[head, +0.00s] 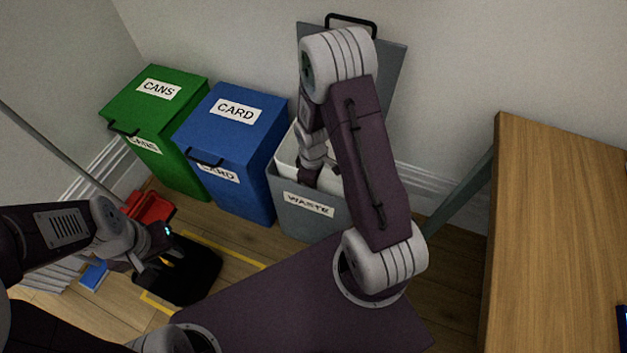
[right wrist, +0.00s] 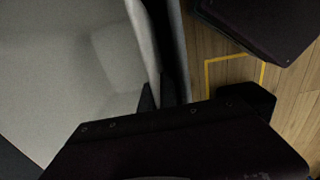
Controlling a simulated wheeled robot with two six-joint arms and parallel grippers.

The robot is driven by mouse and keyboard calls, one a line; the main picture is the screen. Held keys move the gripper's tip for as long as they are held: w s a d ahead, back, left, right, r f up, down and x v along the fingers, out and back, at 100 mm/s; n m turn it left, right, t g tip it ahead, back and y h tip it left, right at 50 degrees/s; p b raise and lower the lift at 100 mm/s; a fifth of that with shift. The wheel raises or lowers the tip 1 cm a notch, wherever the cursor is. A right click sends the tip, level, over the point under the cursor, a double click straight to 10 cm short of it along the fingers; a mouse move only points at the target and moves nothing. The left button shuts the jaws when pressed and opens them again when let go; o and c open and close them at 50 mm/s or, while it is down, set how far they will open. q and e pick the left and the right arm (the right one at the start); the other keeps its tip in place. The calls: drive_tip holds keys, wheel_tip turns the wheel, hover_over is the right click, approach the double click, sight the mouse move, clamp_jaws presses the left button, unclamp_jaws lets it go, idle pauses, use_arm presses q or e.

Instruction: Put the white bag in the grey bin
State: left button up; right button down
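The grey bin (head: 303,217), labelled WASTE, stands against the wall with its lid (head: 390,80) raised. White material (head: 288,150), apparently the white bag, shows inside its mouth, partly hidden by my right arm. In the right wrist view a large pale surface (right wrist: 75,70) fills the left side, next to the bin's dark wall (right wrist: 175,50). My right gripper (right wrist: 203,97) is at the bin's mouth, its two dark fingers apart; in the head view its tips are hidden. My left gripper (head: 165,262) hangs at the lower left, away from the bin, and looks open and empty.
The blue CARD bin (head: 240,150) and green CANS bin (head: 170,120) stand left of the grey bin, lids shut. A wooden table (head: 560,220) is at right.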

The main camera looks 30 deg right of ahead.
drive_tip(key=c, duration=1.5)
unclamp_jaws()
drive_tip(key=shift+c, duration=0.2)
wheel_tip(320, 180, up, 9)
drive_tip(key=p, duration=0.4)
drive_tip(key=shift+s+a+p, duration=0.1)
drive_tip(key=shift+p, duration=0.3)
